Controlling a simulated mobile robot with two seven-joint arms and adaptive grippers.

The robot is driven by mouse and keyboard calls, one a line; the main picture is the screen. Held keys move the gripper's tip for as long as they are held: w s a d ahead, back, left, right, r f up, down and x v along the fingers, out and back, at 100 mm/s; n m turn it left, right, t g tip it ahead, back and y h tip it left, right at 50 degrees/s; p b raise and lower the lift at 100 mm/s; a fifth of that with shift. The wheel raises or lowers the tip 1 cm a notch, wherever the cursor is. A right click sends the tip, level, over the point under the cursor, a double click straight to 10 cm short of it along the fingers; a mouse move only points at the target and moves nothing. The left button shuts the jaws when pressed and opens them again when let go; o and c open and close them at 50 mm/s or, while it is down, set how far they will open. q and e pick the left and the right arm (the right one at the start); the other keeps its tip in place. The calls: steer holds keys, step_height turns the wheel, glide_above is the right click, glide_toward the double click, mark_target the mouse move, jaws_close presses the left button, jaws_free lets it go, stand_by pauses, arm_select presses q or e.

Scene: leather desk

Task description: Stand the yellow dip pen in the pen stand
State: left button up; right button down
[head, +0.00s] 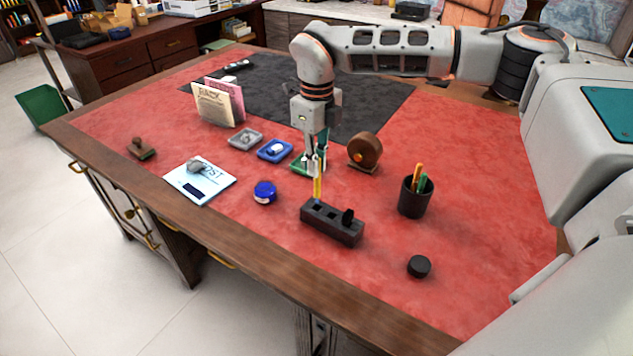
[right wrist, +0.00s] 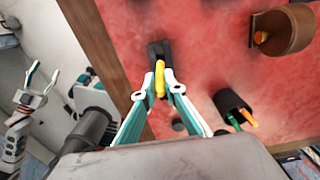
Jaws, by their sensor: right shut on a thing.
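The yellow dip pen (head: 317,189) is upright in my right gripper (head: 316,168), which is shut on it. The pen also shows between the fingertips in the right wrist view (right wrist: 160,80). The dark pen stand (head: 332,226) lies below, with square holes on top; it also shows in the right wrist view (right wrist: 157,49). The pen's lower end meets the left part of the stand in the head view; I cannot tell whether it is inside a hole or just above. My left gripper (right wrist: 43,80) appears open and empty at the left of the right wrist view.
The red desk top (head: 480,190) is clear at right.

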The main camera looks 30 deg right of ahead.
mark_target(316, 181)
steer(key=shift+f, duration=2.75)
steer(key=shift+f, duration=0.15)
steer(key=c, duration=2.1)
jaws_free()
step_height(316, 181, up, 12)
steer(key=shift+r, duration=0.15)
